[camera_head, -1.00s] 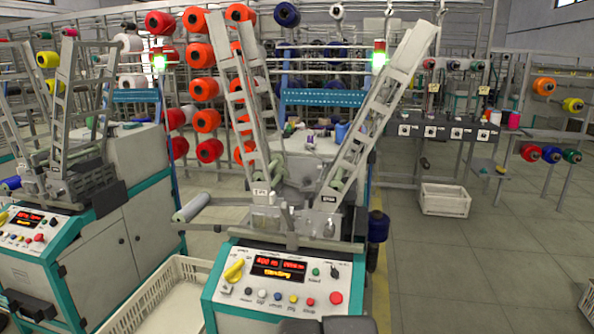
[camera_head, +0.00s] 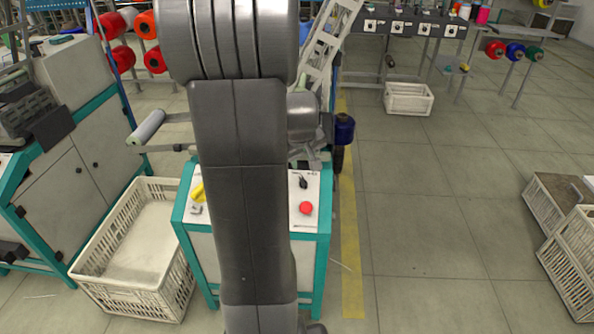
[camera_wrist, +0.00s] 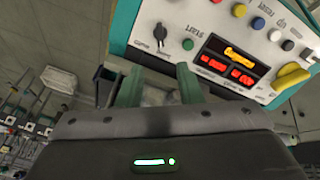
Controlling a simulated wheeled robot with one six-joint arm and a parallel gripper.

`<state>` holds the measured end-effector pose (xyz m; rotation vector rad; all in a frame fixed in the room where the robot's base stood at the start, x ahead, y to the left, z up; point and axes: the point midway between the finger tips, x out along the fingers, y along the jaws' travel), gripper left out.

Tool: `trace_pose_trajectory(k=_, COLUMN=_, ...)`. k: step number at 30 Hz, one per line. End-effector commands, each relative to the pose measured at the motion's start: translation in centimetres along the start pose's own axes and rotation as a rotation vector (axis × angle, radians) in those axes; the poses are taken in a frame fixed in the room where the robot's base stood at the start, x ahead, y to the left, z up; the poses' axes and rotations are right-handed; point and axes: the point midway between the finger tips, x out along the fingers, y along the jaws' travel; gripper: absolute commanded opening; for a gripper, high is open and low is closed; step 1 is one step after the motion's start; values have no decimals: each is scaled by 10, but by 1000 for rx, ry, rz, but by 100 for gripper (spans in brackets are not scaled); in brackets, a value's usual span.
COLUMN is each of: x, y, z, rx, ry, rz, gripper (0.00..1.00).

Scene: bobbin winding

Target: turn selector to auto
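The selector (camera_head: 303,182) is a small black knob on the white control panel, above a red button, in the head view. In the wrist view the panel appears turned over, and the selector (camera_wrist: 159,32) sits near its edge with a green button beside it. The lettering around the knob is too small to read surely. My gripper (camera_wrist: 158,82) shows two green fingers spread apart with nothing held between them. The fingertips point toward the panel edge near the selector, apart from the knob. In the head view my arm covers the panel's middle and my gripper is hidden.
The panel has displays (camera_wrist: 228,60), several buttons and a yellow handle (camera_wrist: 292,77). A white crate (camera_head: 125,245) stands left of the machine. A dark blue bobbin (camera_head: 344,128) hangs at its right side. The floor at right is mostly clear, with crates (camera_head: 570,245) at the edge.

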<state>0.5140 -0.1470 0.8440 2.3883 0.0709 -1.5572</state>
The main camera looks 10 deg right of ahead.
Motion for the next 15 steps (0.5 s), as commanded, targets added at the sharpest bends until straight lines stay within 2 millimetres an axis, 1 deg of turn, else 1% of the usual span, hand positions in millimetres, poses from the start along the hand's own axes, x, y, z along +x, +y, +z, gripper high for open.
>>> trace_pose_trajectory(k=5, x=22, y=-1, z=2, rx=0, ry=-3, rz=-1, gripper=33)
trace_pose_trajectory(k=15, x=85, y=-1, z=2, rx=1, ry=-5, rz=-2, gripper=33)
